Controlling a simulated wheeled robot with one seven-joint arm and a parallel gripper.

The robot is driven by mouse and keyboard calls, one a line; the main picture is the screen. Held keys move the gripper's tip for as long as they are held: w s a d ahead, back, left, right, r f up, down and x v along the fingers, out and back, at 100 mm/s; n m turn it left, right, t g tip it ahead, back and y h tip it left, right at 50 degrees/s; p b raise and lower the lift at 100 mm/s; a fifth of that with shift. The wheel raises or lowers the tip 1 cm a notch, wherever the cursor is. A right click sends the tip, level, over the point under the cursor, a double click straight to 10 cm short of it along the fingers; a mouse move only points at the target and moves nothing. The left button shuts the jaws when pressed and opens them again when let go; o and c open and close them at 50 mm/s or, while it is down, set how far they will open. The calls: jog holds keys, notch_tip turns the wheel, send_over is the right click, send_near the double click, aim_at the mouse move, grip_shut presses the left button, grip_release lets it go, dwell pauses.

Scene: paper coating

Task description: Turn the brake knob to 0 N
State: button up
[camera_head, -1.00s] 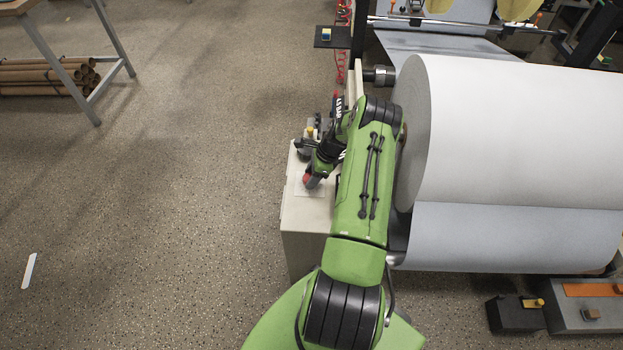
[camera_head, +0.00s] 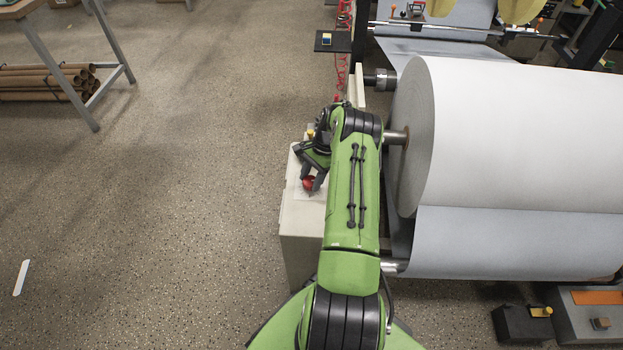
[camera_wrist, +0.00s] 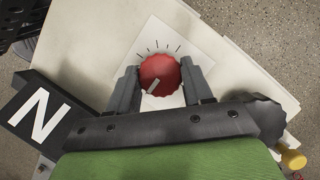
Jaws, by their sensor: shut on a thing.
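The brake knob (camera_wrist: 160,74) is round and red with a ribbed edge and a pale pointer bar. It sits on a white dial plate (camera_wrist: 176,40) with several dark tick marks. In the wrist view the pointer bar is slanted, with one end toward the lower left. My gripper (camera_wrist: 160,82) has one dark finger on each side of the knob and is shut on it. In the head view the red knob (camera_head: 309,183) shows just below my gripper on top of the pale cabinet (camera_head: 300,230). The dial's numbers cannot be read.
A yellow knob (camera_wrist: 292,159) is at the lower right. The big paper roll (camera_head: 520,140) stands right of my arm. The floor to the left is mostly clear.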

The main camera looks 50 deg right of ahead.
dwell(0.5)
jog(key=o, duration=1)
jog(key=p+v, duration=0.4)
jog(key=v, duration=1.1)
jog(key=shift+d+r+p, duration=0.1)
jog(key=shift+r+p, duration=0.25)
